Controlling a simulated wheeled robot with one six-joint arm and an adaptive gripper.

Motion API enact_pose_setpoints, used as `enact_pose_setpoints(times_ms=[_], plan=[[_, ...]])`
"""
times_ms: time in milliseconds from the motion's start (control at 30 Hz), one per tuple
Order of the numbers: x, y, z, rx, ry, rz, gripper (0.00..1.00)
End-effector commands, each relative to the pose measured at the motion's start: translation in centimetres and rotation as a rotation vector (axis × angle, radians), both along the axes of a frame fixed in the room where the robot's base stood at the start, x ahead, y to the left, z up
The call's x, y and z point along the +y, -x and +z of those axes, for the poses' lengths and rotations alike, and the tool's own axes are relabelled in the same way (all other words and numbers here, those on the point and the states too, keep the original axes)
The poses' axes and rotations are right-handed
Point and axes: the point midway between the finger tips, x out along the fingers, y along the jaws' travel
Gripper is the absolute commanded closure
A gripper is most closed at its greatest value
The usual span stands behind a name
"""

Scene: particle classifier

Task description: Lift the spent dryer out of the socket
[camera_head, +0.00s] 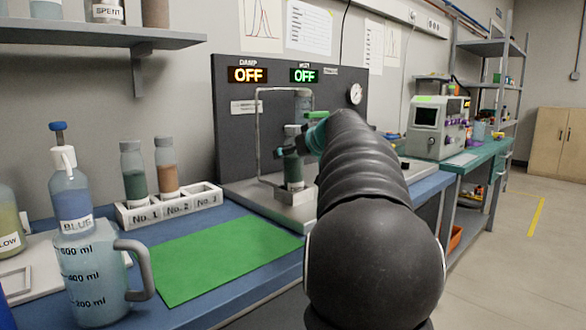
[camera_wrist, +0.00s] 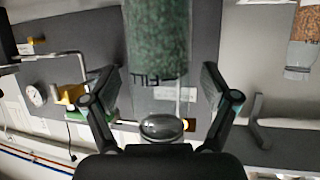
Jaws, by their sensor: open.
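The dryer (camera_head: 294,173), a clear cylinder with dark green granules, stands upright in the panel rig. My gripper (camera_head: 291,150) is at its upper part, and my arm hides part of the rig. In the wrist view the dryer (camera_wrist: 157,40) lies between the two spread fingers of my gripper (camera_wrist: 160,98), with gaps on both sides. A rounded clear end (camera_wrist: 162,128) shows close to the palm. The socket at the dryer's foot is partly hidden.
A metal pipe frame (camera_head: 259,130) stands left of the dryer. A white rack (camera_head: 140,215) holds green and orange-brown bottles; its No. 3 place is empty. A green mat (camera_head: 220,260) lies clear in front. A jug (camera_head: 98,285) stands at the front left.

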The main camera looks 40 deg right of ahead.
Motion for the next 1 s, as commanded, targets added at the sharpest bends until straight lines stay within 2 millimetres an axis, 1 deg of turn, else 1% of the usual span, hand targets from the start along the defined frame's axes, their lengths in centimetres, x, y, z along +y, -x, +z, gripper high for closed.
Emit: enact_pose_setpoints(times_ms=[33, 67, 100, 167, 200, 267, 300, 333, 367, 600, 767, 867, 1000], plan=[[0.0, 0.0, 0.0, 0.000, 0.000, 0.000, 0.14], [0.0, 0.0, 0.0, 0.000, 0.000, 0.000, 0.22], [0.0, 0.0, 0.0, 0.000, 0.000, 0.000, 0.32], [0.0, 0.0, 0.0, 0.000, 0.000, 0.000, 0.47], [0.0, 0.0, 0.0, 0.000, 0.000, 0.000, 0.57], [0.0, 0.0, 0.0, 0.000, 0.000, 0.000, 0.72], [0.0, 0.0, 0.0, 0.000, 0.000, 0.000, 0.82], [0.0, 0.0, 0.0, 0.000, 0.000, 0.000, 0.89], [0.0, 0.0, 0.1, -0.001, 0.000, 0.000, 0.93], [0.0, 0.0, 0.1, -0.001, 0.000, 0.000, 0.93], [0.0, 0.0, 0.9, -0.002, 0.002, -0.001, 0.93], [0.0, 0.0, 1.9, -0.003, 0.003, 0.000, 0.93], [0.0, 0.0, 4.1, -0.004, 0.003, 0.000, 0.93]])
